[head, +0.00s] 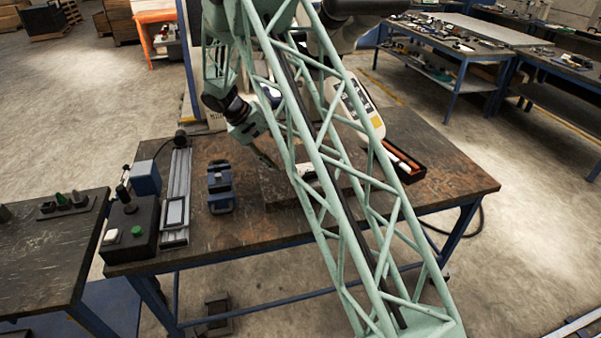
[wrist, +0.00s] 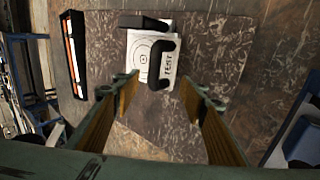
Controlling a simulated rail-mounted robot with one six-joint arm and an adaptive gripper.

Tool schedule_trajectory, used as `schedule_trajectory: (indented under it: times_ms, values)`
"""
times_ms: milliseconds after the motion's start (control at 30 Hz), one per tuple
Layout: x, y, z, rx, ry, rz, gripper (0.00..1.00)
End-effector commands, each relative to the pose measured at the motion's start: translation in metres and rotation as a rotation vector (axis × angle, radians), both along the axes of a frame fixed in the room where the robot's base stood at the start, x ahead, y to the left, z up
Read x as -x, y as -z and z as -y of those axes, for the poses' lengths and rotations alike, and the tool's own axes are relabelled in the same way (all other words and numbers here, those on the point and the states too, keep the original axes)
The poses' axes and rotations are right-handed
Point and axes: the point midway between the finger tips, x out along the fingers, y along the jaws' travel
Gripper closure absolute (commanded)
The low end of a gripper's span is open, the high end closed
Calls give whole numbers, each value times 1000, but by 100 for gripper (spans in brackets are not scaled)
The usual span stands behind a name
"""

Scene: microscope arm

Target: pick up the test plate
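The test plate (wrist: 146,48) is white, with printed rings and the word TEST. It lies on a dark, scratched board (wrist: 225,60) in the upper middle of the wrist view. A thick black bracket-like part (wrist: 161,62) covers some of it; I cannot tell if it is fixed to the plate. My gripper (wrist: 160,86) is open and empty, its two fingers apart on either side below the plate in the picture. The fingers look clear of the plate. In the head view my green lattice arm hides most of this area.
A black tray with orange-red and white items (head: 403,160) stands right of the board. A blue vise (head: 221,187), a metal rail (head: 176,195) and a dark control box with a green button (head: 131,230) stand on the table's left. The table's front right is mostly clear.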

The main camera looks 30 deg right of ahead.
Motion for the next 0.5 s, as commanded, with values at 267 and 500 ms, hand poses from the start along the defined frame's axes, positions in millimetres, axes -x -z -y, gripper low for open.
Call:
schedule_trajectory:
  times_ms: [267,500]
  values:
    - [4,24,15,0,1,0,61]
    - [5,28,18,-1,1,1,61]
